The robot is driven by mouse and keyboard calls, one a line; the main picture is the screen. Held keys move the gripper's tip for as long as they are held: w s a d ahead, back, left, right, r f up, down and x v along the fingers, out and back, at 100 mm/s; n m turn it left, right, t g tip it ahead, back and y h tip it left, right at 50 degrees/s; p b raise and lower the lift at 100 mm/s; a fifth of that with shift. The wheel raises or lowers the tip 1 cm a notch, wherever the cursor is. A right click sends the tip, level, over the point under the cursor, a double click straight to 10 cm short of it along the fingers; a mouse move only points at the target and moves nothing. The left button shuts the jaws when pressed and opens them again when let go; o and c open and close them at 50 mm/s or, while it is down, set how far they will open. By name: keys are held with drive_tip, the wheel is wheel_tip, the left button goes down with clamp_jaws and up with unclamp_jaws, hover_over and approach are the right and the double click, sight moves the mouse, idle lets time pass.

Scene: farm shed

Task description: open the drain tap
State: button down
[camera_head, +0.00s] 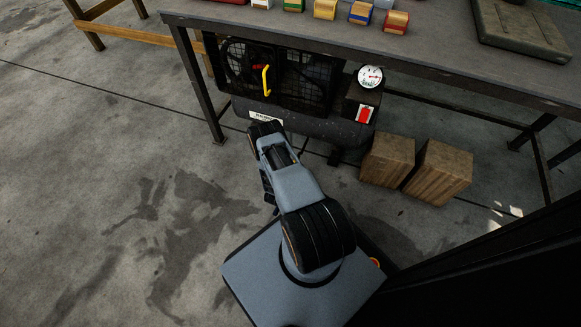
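A dark air compressor stands under the workbench, with its tank (325,128) low and lengthwise. I cannot make out the drain tap for certain; a thin dark piece (303,151) shows below the tank, too small to identify. My grey arm reaches from its base towards the left part of the tank and covers the floor and tank underside there.
The compressor carries a yellow handle (266,80), a round gauge (370,77) and a red switch (364,114). Two wooden blocks (387,160) (438,171) stand right of it. The workbench top (300,22) overhangs it, with a leg (199,90) at left. Floor at left is clear.

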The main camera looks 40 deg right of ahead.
drive_tip(key=shift+w+m, duration=0.1)
drive_tip(key=shift+m, duration=0.2)
drive_tip(key=c, duration=1.1)
unclamp_jaws()
drive_tip(key=shift+a, duration=0.1)
